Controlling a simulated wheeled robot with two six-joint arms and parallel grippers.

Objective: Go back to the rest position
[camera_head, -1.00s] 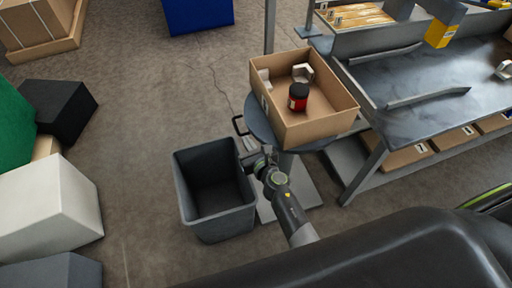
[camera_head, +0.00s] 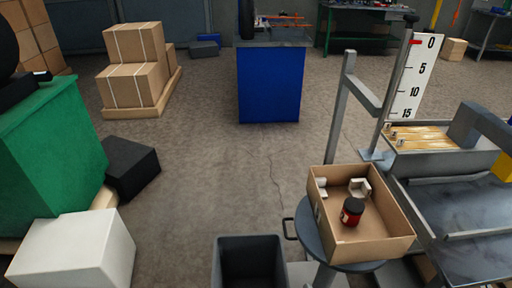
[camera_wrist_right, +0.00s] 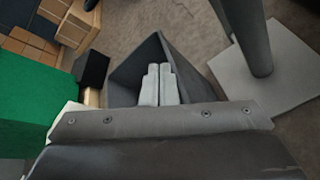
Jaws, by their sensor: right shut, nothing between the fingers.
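My right gripper (camera_wrist_right: 158,86) shows in the right wrist view with its two grey fingers together and nothing between them. It appears in front of the dark grey bin (camera_wrist_right: 122,82), whose opening lies behind the fingers. The same bin (camera_head: 250,240) is cut off by the bottom edge of the head view. I cannot make out either gripper in the head view, and my left gripper is not in view.
A round stool (camera_head: 306,236) carries an open cardboard box (camera_head: 390,248) with a red, black-lidded jar (camera_head: 352,211) and white pieces. A metal workbench (camera_head: 472,205) stands at right. A white block (camera_head: 75,250) and green box (camera_head: 55,140) stand left. The middle floor is clear.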

